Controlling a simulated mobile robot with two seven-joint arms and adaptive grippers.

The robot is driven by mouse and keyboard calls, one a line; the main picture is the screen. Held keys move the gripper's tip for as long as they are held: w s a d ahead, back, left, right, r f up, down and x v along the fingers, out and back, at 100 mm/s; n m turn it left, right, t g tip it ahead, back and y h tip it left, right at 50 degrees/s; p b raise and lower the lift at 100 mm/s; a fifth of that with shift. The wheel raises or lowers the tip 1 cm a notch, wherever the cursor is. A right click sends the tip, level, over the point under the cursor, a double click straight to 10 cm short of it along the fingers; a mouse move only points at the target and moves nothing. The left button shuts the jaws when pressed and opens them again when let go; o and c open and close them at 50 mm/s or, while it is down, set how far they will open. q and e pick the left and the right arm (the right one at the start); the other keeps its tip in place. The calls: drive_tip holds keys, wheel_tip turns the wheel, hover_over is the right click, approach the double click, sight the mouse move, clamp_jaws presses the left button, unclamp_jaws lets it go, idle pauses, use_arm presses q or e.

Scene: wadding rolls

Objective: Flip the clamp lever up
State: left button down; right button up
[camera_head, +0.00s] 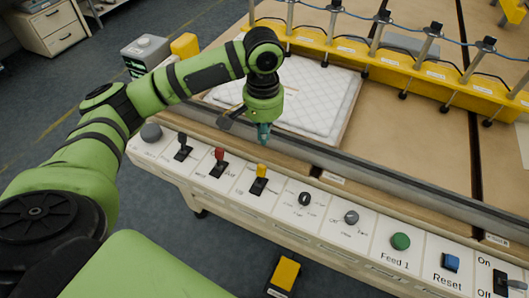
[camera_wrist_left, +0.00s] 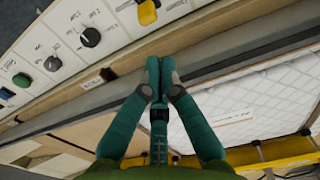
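Three levers stand on the control panel (camera_head: 325,228) in the head view: a black one (camera_head: 183,142), a red one (camera_head: 220,156) and a yellow one (camera_head: 261,171). Their labels are too small to read, so I cannot tell which is the clamp lever. My left gripper (camera_head: 264,138) hangs above the panel's back edge, just behind the yellow lever and apart from it. In the left wrist view its teal fingers (camera_wrist_left: 154,72) are together with nothing between them. The yellow lever (camera_wrist_left: 147,12) shows at the top there. My right gripper is not in view.
Right of the levers sit a black knob (camera_head: 305,198), a grey knob (camera_head: 351,216), a green Feed 1 button (camera_head: 400,241) and a blue Reset button (camera_head: 451,262). A grey rail and a white quilted pad (camera_head: 315,98) lie behind. A yellow clamp bar (camera_head: 400,62) crosses the table.

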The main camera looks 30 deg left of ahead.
use_arm(q)
approach(265, 158)
wheel_tip(265, 158, down, 2)
drive_tip(key=s, duration=0.2)
drive_tip(key=f, duration=0.2)
drive_tip(key=d+f, duration=0.1)
drive_tip(key=shift+s+f+p, duration=0.15)
drive_tip(key=shift+f+p, duration=0.2)
drive_tip(key=shift+f, duration=0.6)
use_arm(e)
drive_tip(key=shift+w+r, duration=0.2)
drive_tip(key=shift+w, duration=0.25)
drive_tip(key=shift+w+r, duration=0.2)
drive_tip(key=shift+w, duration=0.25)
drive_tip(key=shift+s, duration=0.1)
